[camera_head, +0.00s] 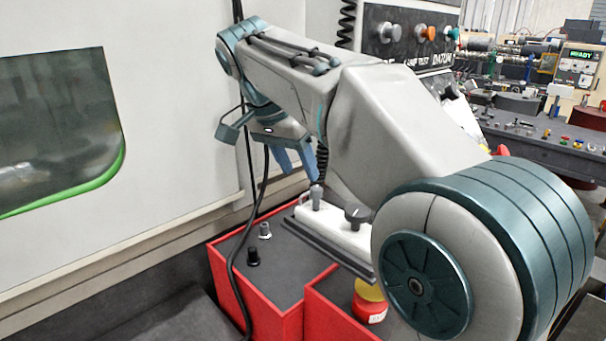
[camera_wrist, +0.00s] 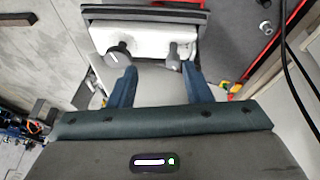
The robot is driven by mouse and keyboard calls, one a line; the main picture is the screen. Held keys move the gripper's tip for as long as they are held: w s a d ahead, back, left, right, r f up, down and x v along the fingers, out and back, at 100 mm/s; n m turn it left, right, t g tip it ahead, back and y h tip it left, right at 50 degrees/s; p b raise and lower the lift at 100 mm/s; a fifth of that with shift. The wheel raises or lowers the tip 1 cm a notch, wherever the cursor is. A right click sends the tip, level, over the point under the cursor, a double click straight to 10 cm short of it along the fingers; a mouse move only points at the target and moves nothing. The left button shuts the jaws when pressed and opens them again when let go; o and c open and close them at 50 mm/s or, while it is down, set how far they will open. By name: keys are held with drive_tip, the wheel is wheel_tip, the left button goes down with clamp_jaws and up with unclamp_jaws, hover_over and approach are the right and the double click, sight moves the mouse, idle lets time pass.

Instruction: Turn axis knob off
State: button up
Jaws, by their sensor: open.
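A white control box (camera_head: 335,229) stands on a dark-topped red cabinet. It carries a black round knob (camera_head: 357,213) and a slimmer grey knob or lever (camera_head: 316,196). I cannot read any label telling which is the axis knob. In the wrist view the black knob (camera_wrist: 117,56), with a white pointer line, is at the left and the slim one (camera_wrist: 172,54) at the right of the box (camera_wrist: 150,38). My gripper (camera_head: 297,172) is open with blue fingers, pointing down above and behind the box. In the wrist view its fingers (camera_wrist: 159,74) are empty and spread.
A black cable (camera_head: 230,268) hangs along the left. A pale machine wall (camera_head: 165,90) rises behind.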

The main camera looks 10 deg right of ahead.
sight(316, 188)
drive_tip(key=w+r+m+p, duration=0.1)
drive_tip(key=w+r+m, duration=0.3)
drive_tip(key=r, duration=0.1)
drive_tip(key=shift+g, duration=0.3)
drive_tip(key=x, duration=1.3)
drive_tip(key=shift+d+f, duration=0.1)
drive_tip(key=shift+f, duration=0.1)
